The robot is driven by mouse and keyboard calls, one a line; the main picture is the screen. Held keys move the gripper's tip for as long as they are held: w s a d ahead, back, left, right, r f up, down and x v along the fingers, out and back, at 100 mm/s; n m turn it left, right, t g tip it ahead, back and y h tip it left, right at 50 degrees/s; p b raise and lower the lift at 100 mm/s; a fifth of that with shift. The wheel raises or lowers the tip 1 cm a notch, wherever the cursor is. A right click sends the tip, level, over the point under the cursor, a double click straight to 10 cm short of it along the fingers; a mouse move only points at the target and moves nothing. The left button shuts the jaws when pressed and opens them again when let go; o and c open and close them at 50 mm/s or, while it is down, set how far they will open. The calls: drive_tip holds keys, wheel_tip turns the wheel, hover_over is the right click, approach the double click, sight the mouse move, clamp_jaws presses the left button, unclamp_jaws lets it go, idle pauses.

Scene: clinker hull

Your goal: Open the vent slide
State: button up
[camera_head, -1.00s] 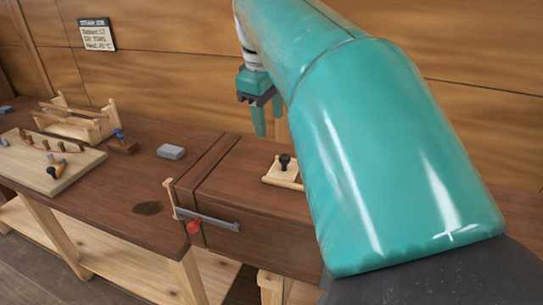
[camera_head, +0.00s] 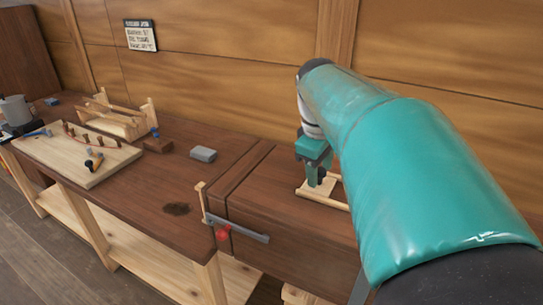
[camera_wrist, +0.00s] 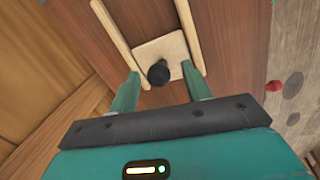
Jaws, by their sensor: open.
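The vent slide is a pale wooden plate (camera_wrist: 172,48) with a black knob (camera_wrist: 158,73), set between two pale wooden rails (camera_wrist: 188,32) on top of a dark brown wooden box (camera_head: 290,222). My gripper (camera_wrist: 167,82) is open, with one teal finger on each side of the knob in the wrist view. The fingers seem apart from the knob; whether they reach its height I cannot tell. In the head view my gripper (camera_head: 314,180) is down over the slide and hides the knob. Any opening beneath the plate is not visible.
A grey bar (camera_head: 238,229) with a red knob (camera_head: 222,235) is on the box's front. A grey block (camera_head: 203,154), a pegged board (camera_head: 75,155) and a wooden rack (camera_head: 118,117) stand on the bench to the left. A wooden wall is behind.

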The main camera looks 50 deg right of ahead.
drive_tip(key=shift+d+f, duration=0.1)
drive_tip(key=shift+f, duration=0.15)
drive_tip(key=shift+c, duration=0.2)
clamp_jaws()
drive_tip(key=s, duration=0.4)
drive_tip(key=s+d, duration=0.1)
drive_tip(key=shift+s, duration=0.4)
drive_tip(key=shift+o, duration=0.2)
unclamp_jaws()
drive_tip(key=shift+r, duration=0.15)
wheel_tip(320, 180, up, 13)
drive_tip(key=a, duration=0.2)
drive_tip(key=shift+a+r, duration=0.2)
drive_tip(key=shift+a, duration=0.2)
drive_tip(key=shift+w+f, duration=0.1)
drive_tip(key=shift+w, duration=0.1)
